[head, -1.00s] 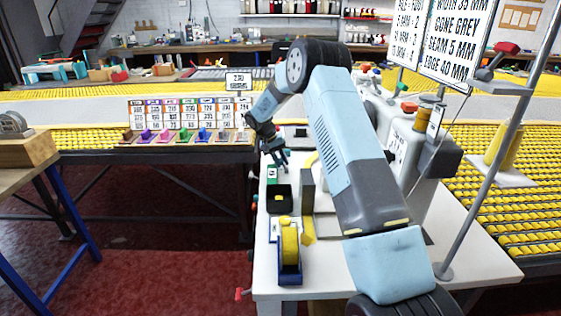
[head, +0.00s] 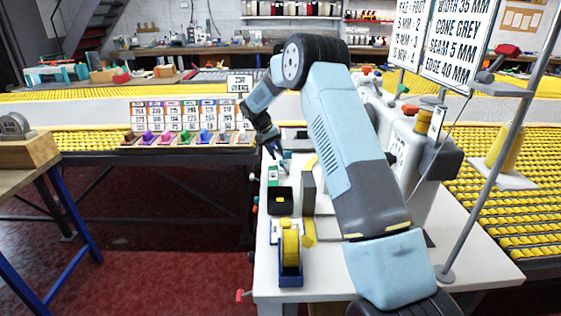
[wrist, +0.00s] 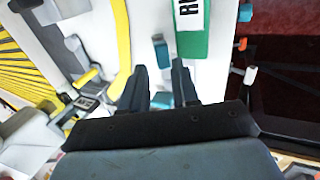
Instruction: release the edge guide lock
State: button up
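My gripper (head: 273,148) is at the far left part of the white machine table, pointing down. In the wrist view its two dark fingers (wrist: 164,72) are apart with nothing between them. A small blue lever or knob (wrist: 160,48) shows just beyond the fingertips, in line with the gap; I cannot tell for certain that it is the edge guide lock. A curved yellow strip (wrist: 123,45) lies left of the fingers. A green block with a white label (wrist: 191,30) is to the right. No contact with the fingers can be seen.
A white-tipped lever (wrist: 250,74) sticks out at the table edge. A black box (head: 281,201), a grey upright plate (head: 308,193) and a yellow tape roll (head: 290,248) stand nearer on the table. The sewing machine (head: 400,145) is to the right, behind my arm.

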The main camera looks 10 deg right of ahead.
jog(key=v, duration=0.8)
jog(key=shift+r, duration=0.3)
jog(key=shift+a, duration=0.1)
jog(key=s+d+r+n+t+y, duration=0.1)
jog(key=s+d+r+t, duration=0.1)
jog(key=s+r, duration=0.95)
jog(key=s+d+r+t+y, duration=0.1)
jog(key=s+d+r+y, duration=0.15)
jog(key=s+r, duration=0.9)
jog(key=s+d+f+t, duration=0.1)
jog(key=s+f, duration=0.1)
jog(key=s, duration=1.3)
jog(key=s+d+f+n+t+y, duration=0.1)
jog(key=s+f+t, duration=0.1)
jog(key=s, duration=1.3)
jog(key=shift+s+f+t, duration=0.25)
jog(key=shift+s+t, duration=0.05)
